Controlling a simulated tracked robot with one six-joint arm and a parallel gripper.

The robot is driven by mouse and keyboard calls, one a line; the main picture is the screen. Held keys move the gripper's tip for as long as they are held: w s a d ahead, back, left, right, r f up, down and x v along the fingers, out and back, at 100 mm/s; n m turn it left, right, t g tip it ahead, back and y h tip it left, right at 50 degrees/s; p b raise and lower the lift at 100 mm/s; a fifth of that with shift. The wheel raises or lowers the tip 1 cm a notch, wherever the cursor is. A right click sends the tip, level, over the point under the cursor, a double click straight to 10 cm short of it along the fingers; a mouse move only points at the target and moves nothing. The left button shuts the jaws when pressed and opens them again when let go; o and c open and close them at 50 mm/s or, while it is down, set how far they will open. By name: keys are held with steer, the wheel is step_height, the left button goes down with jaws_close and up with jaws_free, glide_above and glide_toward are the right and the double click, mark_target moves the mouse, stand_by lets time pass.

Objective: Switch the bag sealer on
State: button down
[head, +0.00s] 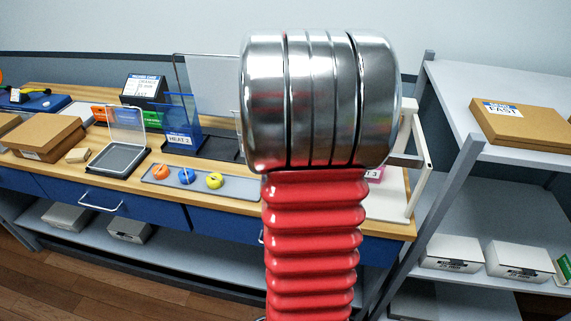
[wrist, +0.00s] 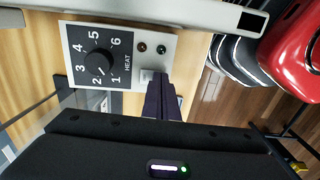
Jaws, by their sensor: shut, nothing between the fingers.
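The bag sealer's control panel (wrist: 118,28) fills the upper left of the wrist view. It carries a black dial (wrist: 97,63) numbered 1 to 6 and marked HEAT. A dark red lamp (wrist: 142,47) and a dark green lamp (wrist: 161,49) sit beside it, both looking unlit. A small pale switch (wrist: 147,75) lies below the lamps. My gripper (wrist: 159,78) is shut and empty, its dark fingertips right by the switch and partly covering it; contact cannot be told. In the head view my arm hides the gripper and most of the sealer; a white frame part (head: 421,160) shows.
A tray with coloured knobs (head: 187,176), a blue HEAT 2 holder (head: 181,125), a clear-lidded box (head: 118,158) and a cardboard box (head: 45,137) stand on the wooden bench (head: 110,187). A grey shelf rack (head: 450,180) stands close on the right.

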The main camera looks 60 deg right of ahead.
steer(key=shift+f, duration=0.15)
steer(key=shift+w+d+r, duration=0.25)
steer(key=shift+w+d, duration=0.05)
steer(key=shift+d, duration=0.35)
stand_by(0.4)
steer(key=shift+r, duration=0.5)
step_height(320, 180, up, 13)
steer(key=shift+a, duration=0.15)
